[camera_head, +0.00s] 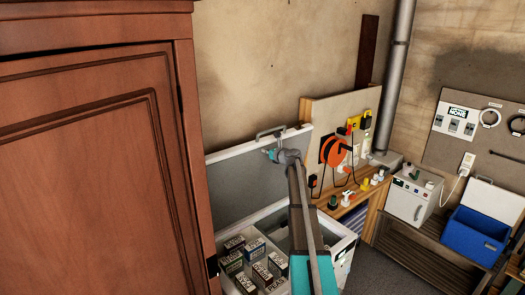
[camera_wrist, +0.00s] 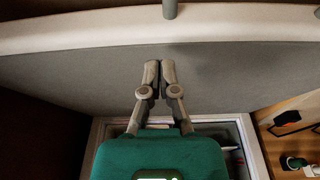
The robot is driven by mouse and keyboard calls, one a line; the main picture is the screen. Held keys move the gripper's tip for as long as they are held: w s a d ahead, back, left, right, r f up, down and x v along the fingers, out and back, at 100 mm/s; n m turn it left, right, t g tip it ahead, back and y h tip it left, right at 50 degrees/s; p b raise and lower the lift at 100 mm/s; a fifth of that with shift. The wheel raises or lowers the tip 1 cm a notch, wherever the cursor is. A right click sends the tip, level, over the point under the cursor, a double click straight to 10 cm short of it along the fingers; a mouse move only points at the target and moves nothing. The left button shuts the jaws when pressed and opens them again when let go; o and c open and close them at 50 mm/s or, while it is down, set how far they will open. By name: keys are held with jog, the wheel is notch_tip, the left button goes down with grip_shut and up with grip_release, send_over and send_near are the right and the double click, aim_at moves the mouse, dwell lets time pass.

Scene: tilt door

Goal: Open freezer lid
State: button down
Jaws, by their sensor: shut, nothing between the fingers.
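The chest freezer (camera_head: 345,248) is a white box with several labelled cartons inside. Its lid (camera_head: 240,185) stands raised against the wall behind the box, grey inner face toward me and a handle (camera_head: 270,131) on its top edge. My gripper (camera_head: 272,153) is in front of the lid's inner face, below the handle. In the wrist view my gripper (camera_wrist: 160,68) has its fingers together and empty, pointing at the grey lid face (camera_wrist: 225,75). Whether the fingertips touch the lid, I cannot tell. The lid's white rim and part of the handle (camera_wrist: 170,10) show above.
A brown wooden cabinet (camera_head: 95,150) stands close on the left. Right of the freezer are a wooden bench with an orange cable reel (camera_head: 334,151), a small white appliance (camera_head: 413,195) and a blue cooler box (camera_head: 474,235). Some grey floor is clear at lower right.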

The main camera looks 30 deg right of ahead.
jog(key=s+d+r+p, duration=0.1)
jog(key=s+r+p, duration=0.4)
jog(key=s, duration=0.3)
jog(key=shift+r, duration=0.2)
jog(key=shift+s+d, duration=0.1)
dwell(0.6)
